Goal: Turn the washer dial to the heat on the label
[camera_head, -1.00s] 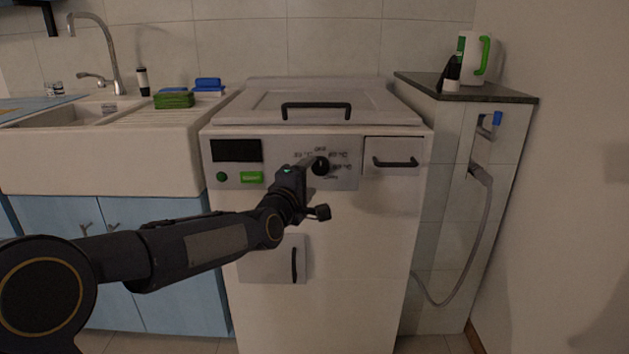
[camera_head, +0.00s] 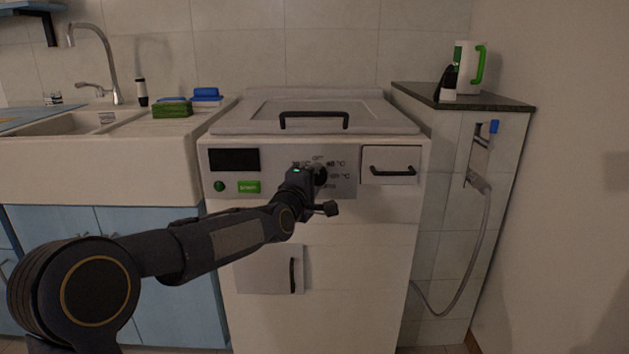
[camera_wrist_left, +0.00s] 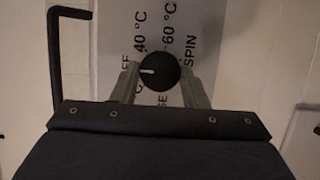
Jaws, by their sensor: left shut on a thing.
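The white washer (camera_head: 330,255) stands in the middle of the head view, its control panel (camera_head: 228,176) on the upper front. The round black dial (camera_head: 320,174) is partly hidden by my left gripper (camera_head: 314,177) there. In the left wrist view the dial (camera_wrist_left: 165,72) sits between the fingertips of my left gripper (camera_wrist_left: 160,82), which is shut on it. Its white mark points left in that view, toward the partly hidden OFF print. 40 °C, 60 °C and SPIN (camera_wrist_left: 191,45) are printed around it. My right gripper is not in view.
A drawer with a black handle (camera_head: 393,170) is right of the dial. A green button (camera_head: 249,187) and dark display (camera_head: 234,160) are to the left. A lid handle (camera_head: 315,116) is above. A sink, sponges (camera_head: 173,109) and a kettle (camera_head: 468,68) stand at the sides.

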